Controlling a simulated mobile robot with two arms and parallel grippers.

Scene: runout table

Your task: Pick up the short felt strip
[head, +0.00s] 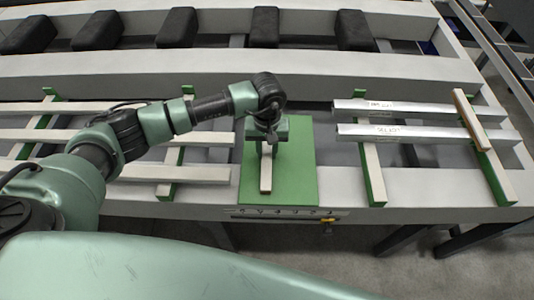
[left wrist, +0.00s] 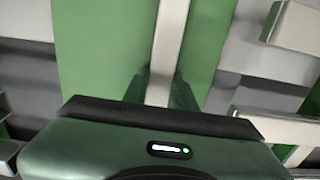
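A short pale strip (head: 265,178) lies lengthwise on a green mat (head: 300,182) in the middle of the table; I take it for the short felt strip. My left gripper (head: 266,152) is pointing down over its far part, with a finger on each side. In the left wrist view the strip (left wrist: 171,35) runs down between the dark fingers (left wrist: 160,92) over the green mat (left wrist: 90,45). The fingers look close to its sides, but whether they press on it is unclear. The near end of the gripper hides part of the strip. My right gripper is not in view.
Two silvery bars (head: 405,110) with white labels lie across green strips on the right. A tan bar (head: 470,118) lies across their right ends. Long pale bars (head: 190,173) lie on the left, below my arm. Black blocks (head: 265,27) line the back.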

